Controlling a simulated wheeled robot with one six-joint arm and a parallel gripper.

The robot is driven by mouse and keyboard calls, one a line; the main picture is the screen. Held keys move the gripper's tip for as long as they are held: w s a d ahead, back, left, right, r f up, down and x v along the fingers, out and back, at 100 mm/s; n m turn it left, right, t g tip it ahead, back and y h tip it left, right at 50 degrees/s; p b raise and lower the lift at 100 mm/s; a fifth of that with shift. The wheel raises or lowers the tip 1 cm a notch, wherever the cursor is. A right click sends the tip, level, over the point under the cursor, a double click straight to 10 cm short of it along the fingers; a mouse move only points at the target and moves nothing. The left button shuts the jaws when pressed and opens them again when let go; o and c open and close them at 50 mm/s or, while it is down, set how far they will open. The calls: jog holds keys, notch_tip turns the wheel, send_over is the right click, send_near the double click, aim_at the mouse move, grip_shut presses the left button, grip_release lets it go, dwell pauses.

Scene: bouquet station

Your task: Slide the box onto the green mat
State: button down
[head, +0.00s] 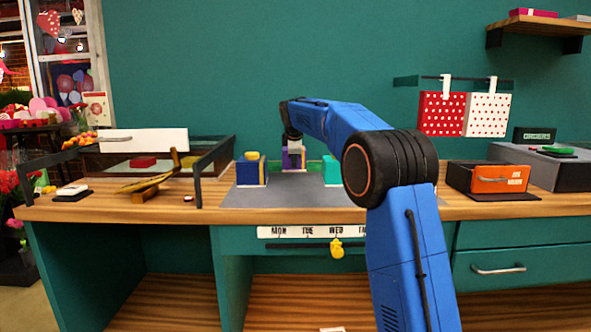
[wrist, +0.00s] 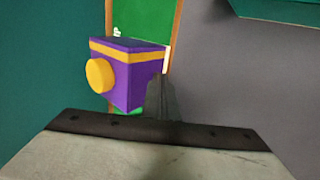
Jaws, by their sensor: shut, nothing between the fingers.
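A purple box (wrist: 126,78) with a yellow band and a round yellow knob shows in the wrist view, and behind my gripper in the head view (head: 302,160). A green mat (wrist: 145,20) with a brown edge shows behind the box and in a small patch below it. The box covers part of the mat; I cannot tell how much of it rests there. My gripper (wrist: 162,100) is shut and empty. Its dark fingers are close against the right side of the box; I cannot tell if they touch. In the head view my gripper (head: 294,146) hangs over the back of the counter.
A blue box with yellow (head: 251,172) stands left on the grey surface (head: 290,195), and a teal block (head: 331,171) stands right. An orange-fronted drawer box (head: 500,180) is at the right, a dark-framed rack (head: 215,165) at the left. The front grey area is clear.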

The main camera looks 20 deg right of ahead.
jog(key=shift+w+d, duration=0.25)
jog(key=shift+w, duration=0.65)
jog(key=shift+w, duration=0.2)
jog(key=shift+s, duration=0.1)
jog(key=shift+s+a+r, duration=0.25)
jog(key=shift+s+r, duration=0.1)
jog(key=shift+s, duration=0.6)
jog(key=shift+s+a+r, duration=0.3)
jog(key=shift+s, duration=0.65)
jog(key=shift+s+a+r, duration=0.25)
jog(key=shift+s+r, duration=0.1)
jog(key=shift+s, duration=0.6)
jog(key=shift+s, duration=0.1)
jog(key=s+a+r, duration=0.2)
jog(key=s+r, duration=0.1)
jog(key=s, duration=0.6)
jog(key=shift+s+a, duration=0.2)
jog(key=shift+a, duration=0.2)
